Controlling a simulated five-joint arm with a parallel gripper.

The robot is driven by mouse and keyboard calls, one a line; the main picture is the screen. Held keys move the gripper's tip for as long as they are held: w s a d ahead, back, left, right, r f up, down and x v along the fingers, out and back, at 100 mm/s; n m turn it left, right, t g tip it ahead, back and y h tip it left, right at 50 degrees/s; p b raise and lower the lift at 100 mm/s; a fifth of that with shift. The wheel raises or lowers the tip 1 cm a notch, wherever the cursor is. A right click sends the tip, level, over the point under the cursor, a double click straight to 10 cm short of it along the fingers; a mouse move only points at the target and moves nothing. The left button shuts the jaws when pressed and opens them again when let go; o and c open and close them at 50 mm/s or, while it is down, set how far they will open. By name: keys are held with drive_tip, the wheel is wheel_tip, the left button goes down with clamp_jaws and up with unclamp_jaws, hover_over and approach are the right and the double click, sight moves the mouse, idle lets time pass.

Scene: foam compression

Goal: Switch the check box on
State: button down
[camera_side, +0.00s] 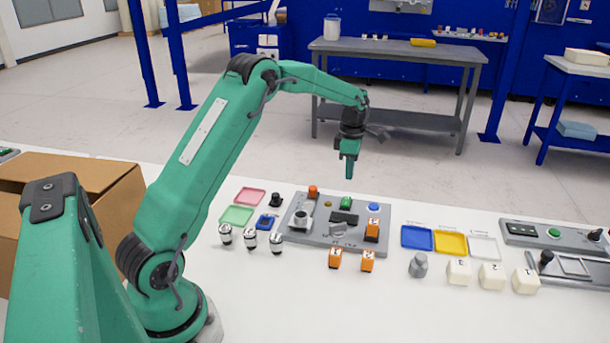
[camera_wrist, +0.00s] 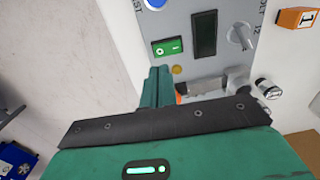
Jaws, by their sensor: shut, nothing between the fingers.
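The check box is a grey panel (camera_side: 318,236) flat on the white table; part of it also shows in the wrist view (camera_wrist: 184,20). On it is a green rocker switch (camera_side: 347,202) with white marks, which shows in the wrist view (camera_wrist: 167,47) just ahead of my fingertips. I cannot tell which way the rocker is tipped. A dark display (camera_wrist: 203,33) and a yellow lamp (camera_wrist: 177,70) sit beside it. My gripper (camera_side: 350,176) is shut and empty, pointing down above the far part of the panel, apart from it. Its fingers (camera_wrist: 161,73) hide part of the panel.
Silver jars (camera_side: 250,238) and colored trays (camera_side: 253,197) lie left. Blue (camera_side: 417,237) and yellow (camera_side: 450,241) trays lie right. The front table is largely clear.

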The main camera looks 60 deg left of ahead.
sight(347, 199)
drive_tip(key=shift+f, duration=3.4)
drive_tip(key=shift+f, duration=0.2)
drive_tip(key=shift+s+d, duration=0.1)
drive_tip(key=shift+s+d+r, duration=0.3)
drive_tip(key=shift+s+d, duration=0.1)
drive_tip(key=shift+r, duration=0.15)
